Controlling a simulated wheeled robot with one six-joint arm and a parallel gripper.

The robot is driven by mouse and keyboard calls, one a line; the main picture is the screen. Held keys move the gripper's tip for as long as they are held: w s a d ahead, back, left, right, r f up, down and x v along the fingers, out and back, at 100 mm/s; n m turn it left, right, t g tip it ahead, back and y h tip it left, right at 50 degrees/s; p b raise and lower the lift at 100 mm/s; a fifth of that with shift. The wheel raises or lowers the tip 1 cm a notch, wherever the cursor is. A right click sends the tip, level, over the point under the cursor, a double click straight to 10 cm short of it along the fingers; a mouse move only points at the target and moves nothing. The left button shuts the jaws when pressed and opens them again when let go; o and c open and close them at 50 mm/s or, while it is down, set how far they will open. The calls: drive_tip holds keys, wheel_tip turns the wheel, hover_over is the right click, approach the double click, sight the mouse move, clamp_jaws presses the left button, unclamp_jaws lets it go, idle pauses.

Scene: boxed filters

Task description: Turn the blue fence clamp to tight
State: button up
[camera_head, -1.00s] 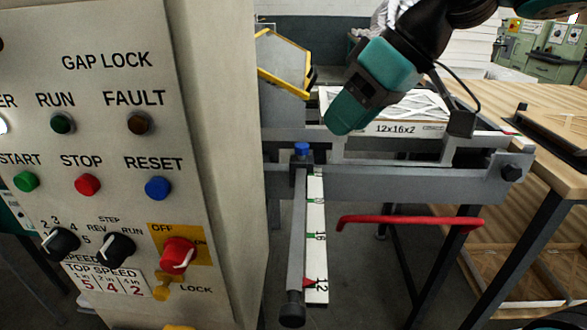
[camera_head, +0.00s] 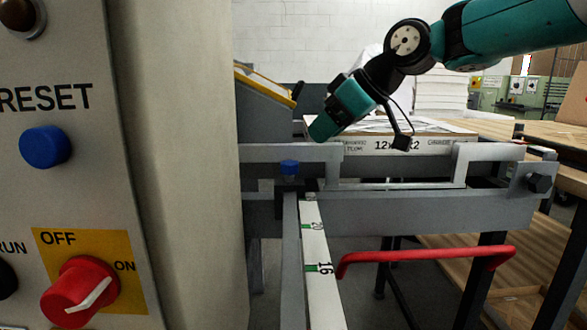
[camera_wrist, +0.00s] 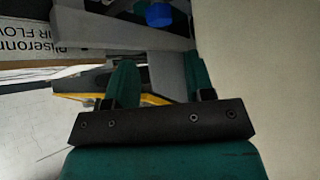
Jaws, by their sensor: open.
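The blue fence clamp (camera_head: 289,167) is a small blue knob on the grey rail, above the inner end of the scale bar (camera_head: 318,265). It also shows at the top of the wrist view (camera_wrist: 160,14). My gripper (camera_head: 320,130) hangs above and slightly right of the clamp in the head view, apart from it. In the wrist view my gripper (camera_wrist: 163,78) shows two teal fingers spread apart with nothing held between them. Whether the clamp is tight or loose cannot be told.
The control panel (camera_head: 60,200) and its pale cabinet side stand close on the left. A red handle (camera_head: 425,256) juts out below the rail. A boxed filter (camera_head: 440,146) lies behind the rail. A yellow-edged guard (camera_head: 265,90) stands behind the clamp.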

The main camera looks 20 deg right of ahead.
sight(291, 163)
drive_tip(key=b+x, duration=0.1)
drive_tip(key=x, duration=0.9)
drive_tip(key=shift+c, duration=0.5)
drive_tip(key=c, duration=0.6)
